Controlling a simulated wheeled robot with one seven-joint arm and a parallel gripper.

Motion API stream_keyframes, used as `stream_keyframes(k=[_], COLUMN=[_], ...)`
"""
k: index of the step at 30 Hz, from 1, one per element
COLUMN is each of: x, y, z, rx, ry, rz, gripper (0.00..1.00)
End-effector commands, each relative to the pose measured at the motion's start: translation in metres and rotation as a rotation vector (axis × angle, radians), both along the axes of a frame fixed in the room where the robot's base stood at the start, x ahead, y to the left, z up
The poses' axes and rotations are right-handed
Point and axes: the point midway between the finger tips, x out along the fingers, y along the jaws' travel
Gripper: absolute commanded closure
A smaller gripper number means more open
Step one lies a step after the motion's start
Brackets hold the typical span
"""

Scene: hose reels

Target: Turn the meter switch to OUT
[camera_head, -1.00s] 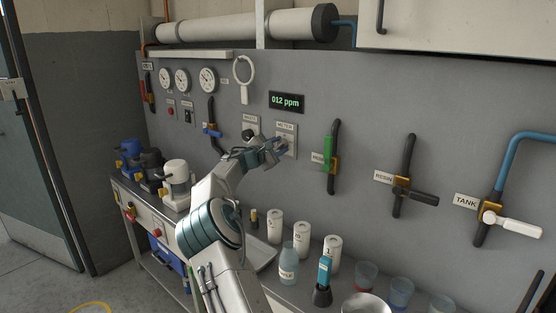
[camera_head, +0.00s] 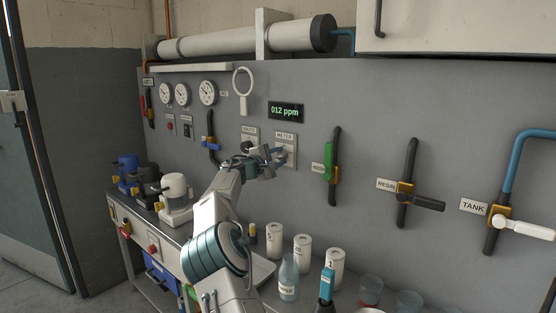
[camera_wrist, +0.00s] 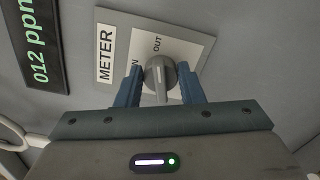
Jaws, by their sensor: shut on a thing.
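The meter switch is a grey round knob (camera_wrist: 160,76) on a pale plate (camera_wrist: 193,50) labelled METER, with IN and OUT marked around it. In the wrist view the knob's light pointer line points down toward my gripper, away from both words. My gripper (camera_wrist: 159,88) has its two blue fingers on either side of the knob and is shut on it. In the head view my gripper (camera_head: 281,157) reaches the METER plate (camera_head: 287,141) on the grey wall panel, and the knob itself is mostly hidden by the fingers.
A display reading 012 ppm (camera_head: 286,111) is above the plate. A valve with a green handle (camera_head: 329,163) is to the right, and another switch plate (camera_head: 250,134) is close on the left. Bottles and canisters (camera_head: 303,252) stand on the bench below.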

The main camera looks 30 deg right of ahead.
Motion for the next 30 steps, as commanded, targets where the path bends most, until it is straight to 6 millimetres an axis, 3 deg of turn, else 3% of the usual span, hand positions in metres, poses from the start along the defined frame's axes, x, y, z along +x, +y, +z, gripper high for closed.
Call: stream_keyframes(k=[7,8,9,10,22,30], x=[0.000,0.000,0.000,0.000,-0.002,-0.015], y=[0.000,0.000,0.000,0.000,0.007,0.048], z=[0.000,0.000,0.000,0.000,-0.001,-0.002], rx=[0.001,0.001,0.000,0.000,0.001,0.002], ry=[-0.002,-0.002,-0.001,-0.001,0.000,0.000], rz=[0.000,0.000,0.000,0.000,0.000,0.005], gripper=[0.88,0.57,0.46,0.45,0.45,0.45])
